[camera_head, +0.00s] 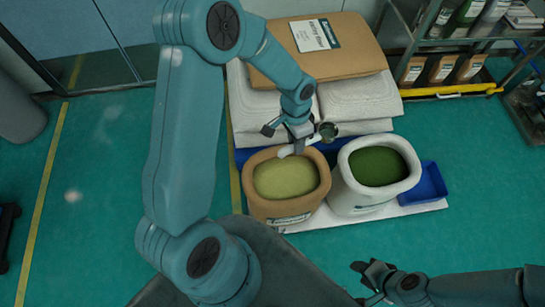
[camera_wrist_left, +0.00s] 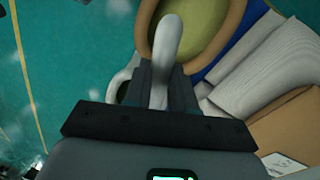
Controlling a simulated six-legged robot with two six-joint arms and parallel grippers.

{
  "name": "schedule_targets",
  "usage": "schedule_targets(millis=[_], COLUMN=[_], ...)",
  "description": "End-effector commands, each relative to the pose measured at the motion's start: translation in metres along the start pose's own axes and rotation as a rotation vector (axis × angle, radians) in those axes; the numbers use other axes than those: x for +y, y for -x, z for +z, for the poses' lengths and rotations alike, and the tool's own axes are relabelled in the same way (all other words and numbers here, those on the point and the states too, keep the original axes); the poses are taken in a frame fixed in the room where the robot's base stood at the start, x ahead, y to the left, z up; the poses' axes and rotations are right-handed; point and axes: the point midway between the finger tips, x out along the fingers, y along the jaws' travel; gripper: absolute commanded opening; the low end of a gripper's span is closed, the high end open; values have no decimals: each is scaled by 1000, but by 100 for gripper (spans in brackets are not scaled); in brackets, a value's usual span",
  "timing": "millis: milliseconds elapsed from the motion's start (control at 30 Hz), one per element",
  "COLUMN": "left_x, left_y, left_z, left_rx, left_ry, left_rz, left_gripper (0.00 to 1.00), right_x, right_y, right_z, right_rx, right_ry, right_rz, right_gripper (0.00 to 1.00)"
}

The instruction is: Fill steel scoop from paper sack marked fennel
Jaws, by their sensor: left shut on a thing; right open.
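My left gripper (camera_head: 293,139) is shut on the scoop's pale handle (camera_head: 288,151) above the back rim of a brown paper sack. The scoop's grey round bowl (camera_head: 327,130) shows just right of the gripper, above the sacks' back edge; its contents cannot be made out. In the left wrist view the pale handle (camera_wrist_left: 167,45) sticks out between the fingers. The brown sack (camera_head: 262,207) is open and holds yellow-green material; its front label is too small to read. It also shows in the wrist view (camera_wrist_left: 235,25). My right gripper (camera_head: 365,281) is open and empty at the lower right.
An open white sack (camera_head: 349,198) of dark green material stands right of the brown one. A blue tray (camera_head: 430,184) lies right of it. White sacks (camera_head: 360,100) with a brown labelled sack (camera_head: 330,62) on top are stacked behind. A shelf (camera_head: 450,43) stands back right.

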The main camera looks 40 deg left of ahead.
Motion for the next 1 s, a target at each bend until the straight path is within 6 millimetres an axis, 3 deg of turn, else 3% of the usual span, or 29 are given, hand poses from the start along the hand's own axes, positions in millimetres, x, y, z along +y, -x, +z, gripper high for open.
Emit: schedule_targets(millis=[33,200,400,533,767,1000], left_x=[-12,-38,-60,-69,-74,-77], left_y=[-26,-58,-85,-92,-97,-122], left_z=[4,20,36,44,47,44], left_rx=[-8,-48,-87,-101,-119,-176], left_ry=[-49,-248,-450,-535,-586,-579], left_rz=[-3,0,19,31,37,19], left_gripper=[0,0,0,0,0,0], right_x=[11,29,45,50,54,62], right_y=[-31,-80,-125,-140,-149,-170], right_z=[-1,-2,-3,-3,-3,-4], right_rx=[1,1,1,1,1,1], right_ry=[0,0,0,0,0,0], right_rz=[0,0,0,0,0,0], right_gripper=[43,43,43,43,43,43])
